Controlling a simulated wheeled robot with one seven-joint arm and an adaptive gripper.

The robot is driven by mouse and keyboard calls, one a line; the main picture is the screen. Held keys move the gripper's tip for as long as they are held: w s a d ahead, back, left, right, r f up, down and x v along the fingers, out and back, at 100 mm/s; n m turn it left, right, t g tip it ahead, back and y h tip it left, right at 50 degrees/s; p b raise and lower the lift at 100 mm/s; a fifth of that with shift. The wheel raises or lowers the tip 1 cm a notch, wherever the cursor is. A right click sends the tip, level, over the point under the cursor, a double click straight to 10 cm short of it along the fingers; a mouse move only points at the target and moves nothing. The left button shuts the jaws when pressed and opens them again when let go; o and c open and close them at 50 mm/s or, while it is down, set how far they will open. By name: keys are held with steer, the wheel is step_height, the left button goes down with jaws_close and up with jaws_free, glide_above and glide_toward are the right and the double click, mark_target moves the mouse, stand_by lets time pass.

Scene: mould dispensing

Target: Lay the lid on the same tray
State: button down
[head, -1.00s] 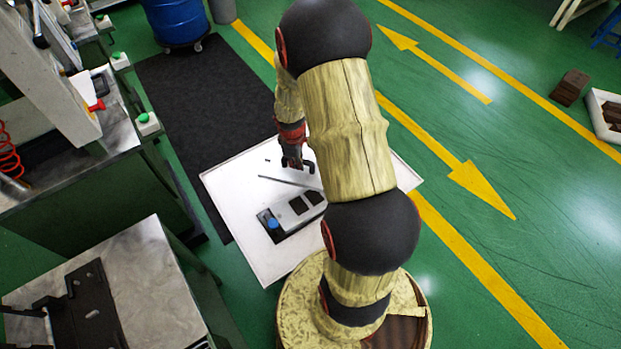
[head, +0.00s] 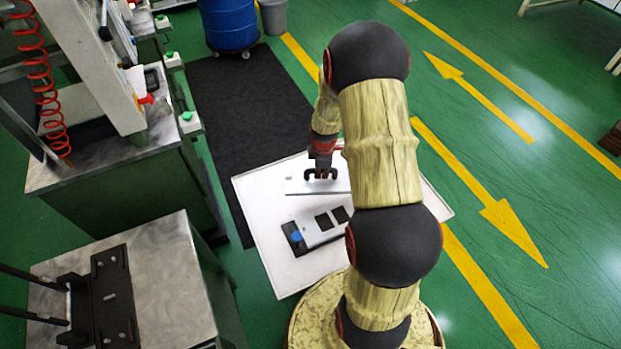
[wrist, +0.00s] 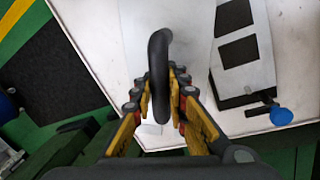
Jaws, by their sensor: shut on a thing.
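The lid (head: 298,187) is a flat pale grey plate with a black loop handle (head: 309,175). My gripper (head: 322,170) is shut on this handle. The lid appears level over the back part of the white tray (head: 270,270); I cannot tell whether it touches the tray. In the wrist view the black handle (wrist: 158,50) stands between my fingers, with the pale plate below. A grey mould with two dark square openings and a blue knob (head: 296,237) lies on the tray, in front of the lid. My arm hides the right part of the tray.
A marble-topped bench (head: 165,270) with a black fixture stands at the left front. A machine bench is behind it. A black mat (head: 240,110) and a blue drum (head: 228,25) are at the back. Bare tray surface lies left of the mould.

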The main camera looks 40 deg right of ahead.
mark_target(311, 167)
steer(key=w, duration=0.1)
steer(key=w+f, duration=0.1)
steer(key=w, duration=0.1)
steer(key=w+f, duration=0.1)
steer(key=w, duration=0.1)
steer(key=shift+w+a+f, duration=0.1)
steer(key=shift+f, duration=0.15)
steer(key=w+f, duration=0.2)
steer(key=w+f+b, duration=0.1)
steer(key=w+f, duration=0.1)
steer(key=shift+a+f, duration=0.1)
steer(key=shift+f, duration=0.2)
steer(key=shift+w+f, duration=0.25)
steer(key=shift+f, duration=0.25)
steer(key=shift+f+b, duration=0.45)
steer(key=shift+f, duration=0.85)
steer(key=shift+f, duration=0.1)
steer(key=c, duration=2.2)
jaws_free()
steer(key=shift+s+f, duration=0.1)
steer(key=shift+f, duration=0.05)
steer(key=shift+c, duration=0.2)
steer(key=o, duration=0.5)
